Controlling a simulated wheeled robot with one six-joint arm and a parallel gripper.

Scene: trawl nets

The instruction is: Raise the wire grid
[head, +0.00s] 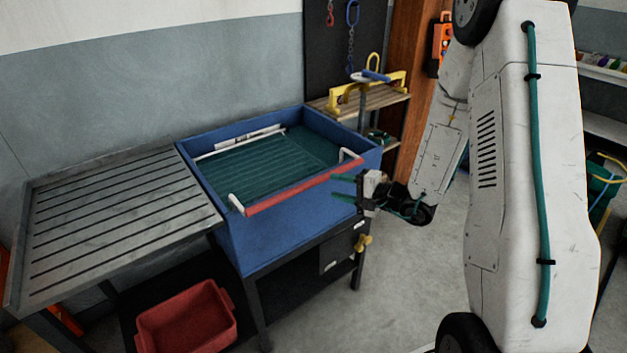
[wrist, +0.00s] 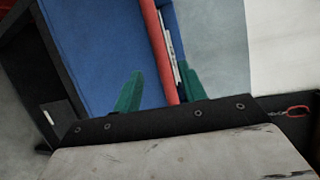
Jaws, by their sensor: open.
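The wire grid (head: 265,163) lies low inside a blue tub (head: 268,238), over dark green water or lining. Its red front bar (head: 290,196) runs along the tub's near rim between two white bent ends. My gripper (head: 334,187) is open and empty, with green fingers, just outside the tub near the right half of the bar. In the wrist view the red bar (wrist: 159,48) passes between the two fingers of my gripper (wrist: 160,68), nearer the right finger. I cannot tell how far the fingertips are from it.
A slatted metal table (head: 115,215) adjoins the tub at left. A red bin (head: 186,318) sits below. A yellow valve (head: 363,243) is on the tub stand's right. A wooden shelf (head: 365,103) stands behind right. Floor right of the tub is clear.

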